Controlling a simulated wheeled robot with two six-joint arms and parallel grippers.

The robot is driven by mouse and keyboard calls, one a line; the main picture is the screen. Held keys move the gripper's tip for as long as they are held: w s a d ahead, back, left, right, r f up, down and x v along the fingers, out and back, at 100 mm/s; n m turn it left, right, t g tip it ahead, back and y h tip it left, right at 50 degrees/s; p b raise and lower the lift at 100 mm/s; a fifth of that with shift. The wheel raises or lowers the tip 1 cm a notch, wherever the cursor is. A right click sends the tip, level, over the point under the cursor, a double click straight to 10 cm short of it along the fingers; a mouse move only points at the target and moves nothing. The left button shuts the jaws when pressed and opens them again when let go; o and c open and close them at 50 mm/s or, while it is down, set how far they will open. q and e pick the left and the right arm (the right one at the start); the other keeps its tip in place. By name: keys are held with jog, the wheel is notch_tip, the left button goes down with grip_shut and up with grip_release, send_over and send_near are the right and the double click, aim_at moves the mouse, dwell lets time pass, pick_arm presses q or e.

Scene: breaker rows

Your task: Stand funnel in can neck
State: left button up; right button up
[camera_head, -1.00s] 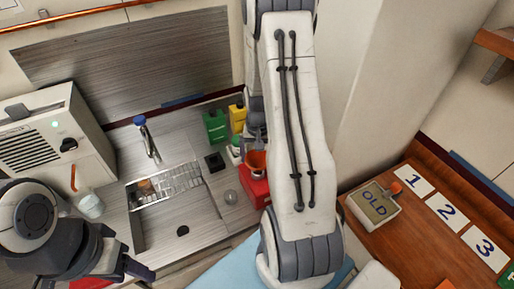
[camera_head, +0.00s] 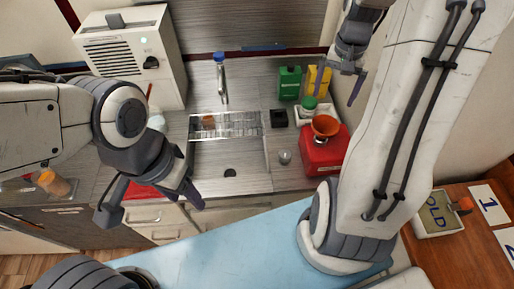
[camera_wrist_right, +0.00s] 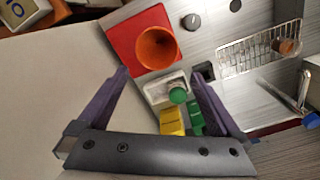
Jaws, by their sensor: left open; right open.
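My left gripper (camera_head: 150,203) is open and empty at the left, in front of the counter.
A green bottle (camera_head: 289,84), a yellow container (camera_head: 318,80) and a green-capped white container (camera_head: 309,104) stand behind the can. A small grey knob (camera_head: 284,157) and the sink rack (camera_head: 226,125) are left of it. A wall rises at the right.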

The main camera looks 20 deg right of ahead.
jog(key=s+a+r+n, duration=0.1)
jog(key=a+n, duration=0.3)
jog(key=a, duration=0.6)
jog(key=s+a+r+n, duration=0.1)
jog(key=s+a+n, duration=0.15)
jog(key=a, duration=0.65)
jog(key=s+a+n+y, duration=0.1)
jog(key=s+a+n, duration=0.8)
jog(key=s+a, duration=0.3)
jog(key=shift+s+r, duration=0.2)
jog(key=shift+s, duration=0.6)
jog(key=shift+f, duration=0.1)
